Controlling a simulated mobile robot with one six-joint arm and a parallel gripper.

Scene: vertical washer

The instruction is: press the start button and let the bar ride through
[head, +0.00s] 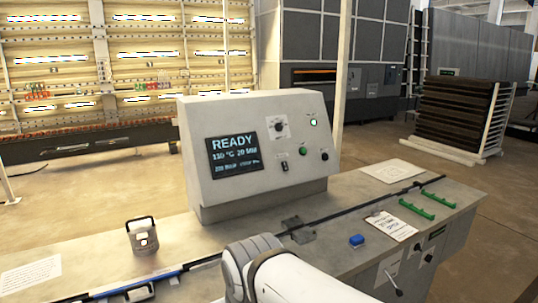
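A grey console (255,190) stands at the back of the bench. Its dark screen (235,155) reads READY, with smaller lines below. On its sloped face are a round green button (303,152), a black button (324,156), a dial (278,127) and a small switch (284,165). I cannot read which button is start. A long dark bar or rail (365,205) runs along the bench through a small grey block (298,230). A blue stretch (160,275) shows at its lower left. My arm rises at the bottom middle; my gripper is not visible.
A small grey device (142,236) with a handle stands left on the bench. A blue block (357,241), two green clips (416,209) and paper sheets (392,226) lie right. Levers and knobs (417,257) line the front face.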

